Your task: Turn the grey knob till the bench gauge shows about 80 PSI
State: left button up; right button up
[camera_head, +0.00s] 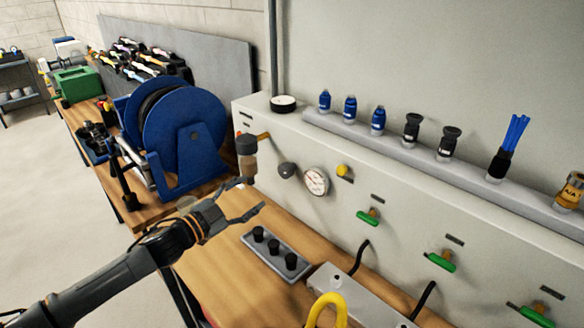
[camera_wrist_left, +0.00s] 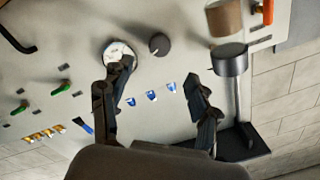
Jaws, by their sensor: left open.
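The grey knob (camera_head: 286,170) sticks out of the pale panel, just left of the round white gauge (camera_head: 316,181). In the left wrist view, which is turned over, the knob (camera_wrist_left: 159,44) is right of the gauge (camera_wrist_left: 118,54). The gauge's reading is too small to tell. My left gripper (camera_head: 252,194) is open and empty, in front of the panel and left of the knob in the head view. In the left wrist view its spread fingers (camera_wrist_left: 160,78) stand below the knob, apart from it; the left finger partly covers the gauge. My right gripper is not in view.
A brown filter bowl (camera_head: 246,166) hangs left of the knob. A yellow knob (camera_head: 342,170) and green valve handles (camera_head: 368,217) are to the right. A blue hose reel (camera_head: 185,135) stands at left. A tray with black plugs (camera_head: 275,256) lies on the bench below.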

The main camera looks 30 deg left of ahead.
aim_at(282, 173)
pick_arm(q)
jog(key=p+x, duration=0.2)
jog(key=x, duration=0.9)
jog(key=shift+w+d+r+p, duration=0.1)
jog(key=shift+w+d+p, duration=0.05)
jog(key=shift+w+p, duration=0.2)
jog(key=shift+w+d, duration=0.2)
jog(key=shift+w, duration=0.25)
jog(key=c, duration=1.2)
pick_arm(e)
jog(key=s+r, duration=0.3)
